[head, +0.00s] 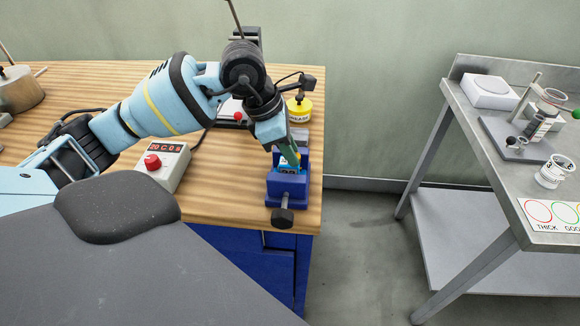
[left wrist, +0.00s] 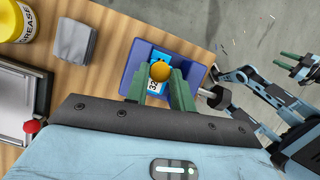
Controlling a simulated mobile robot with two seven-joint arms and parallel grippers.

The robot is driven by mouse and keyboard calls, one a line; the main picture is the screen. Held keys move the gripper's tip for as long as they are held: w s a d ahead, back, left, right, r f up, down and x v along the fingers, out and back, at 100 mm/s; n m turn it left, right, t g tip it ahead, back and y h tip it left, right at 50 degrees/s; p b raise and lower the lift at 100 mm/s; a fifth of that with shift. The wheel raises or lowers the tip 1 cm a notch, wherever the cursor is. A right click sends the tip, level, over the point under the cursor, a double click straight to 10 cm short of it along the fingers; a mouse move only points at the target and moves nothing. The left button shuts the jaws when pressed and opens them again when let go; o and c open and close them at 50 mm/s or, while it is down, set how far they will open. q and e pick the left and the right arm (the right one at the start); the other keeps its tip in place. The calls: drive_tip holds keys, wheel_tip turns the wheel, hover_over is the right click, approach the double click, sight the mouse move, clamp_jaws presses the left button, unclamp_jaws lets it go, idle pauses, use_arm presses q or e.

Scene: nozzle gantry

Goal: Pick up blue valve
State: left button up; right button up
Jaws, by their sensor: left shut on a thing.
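The blue valve (left wrist: 154,84), with a round orange-yellow top and a white label with dark digits, sits in a dark blue vise (left wrist: 132,60) in the left wrist view. In the head view the vise (head: 288,188) is at the table's right end, and a little of the light blue valve shows below my fingers. My left gripper (left wrist: 160,82) points down with its green fingers on both sides of the valve, shut on it; it also shows in the head view (head: 287,157). My right gripper (left wrist: 298,66) is at the right of the left wrist view, open and empty.
A yellow grease tub (head: 299,108) stands behind the vise. A control box with a red knob (head: 161,165) is left of it. The vise's dark handle (head: 283,217) sticks out at the table's front edge. A grey metal table (head: 465,150) stands apart at the right.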

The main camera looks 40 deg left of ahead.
use_arm(q)
drive_tip(key=shift+s+a+r, duration=0.25)
drive_tip(key=shift+a+r, duration=0.1)
drive_tip(key=shift+r, duration=0.05)
drive_tip(key=s+a+r+b, duration=0.3)
drive_tip(key=s+a+r, duration=0.4)
drive_tip(key=a, duration=0.3)
drive_tip(key=shift+s, duration=0.8)
use_arm(e)
drive_tip(key=shift+s+f, duration=0.25)
drive_tip(key=shift+f, duration=0.55)
drive_tip(key=shift+s+f, duration=0.25)
drive_tip(key=shift+f, duration=0.55)
use_arm(q)
drive_tip(key=shift+r, duration=0.1)
drive_tip(key=shift+r, duration=0.1)
wheel_tip(320, 180, up, 7)
drive_tip(key=p, duration=0.6)
use_arm(e)
wheel_tip(320, 180, up, 6)
drive_tip(key=w, duration=0.2)
drive_tip(key=shift+w+d+r+t, duration=0.15)
drive_tip(key=shift+w+r+t, duration=0.05)
drive_tip(key=shift+r+t, duration=0.1)
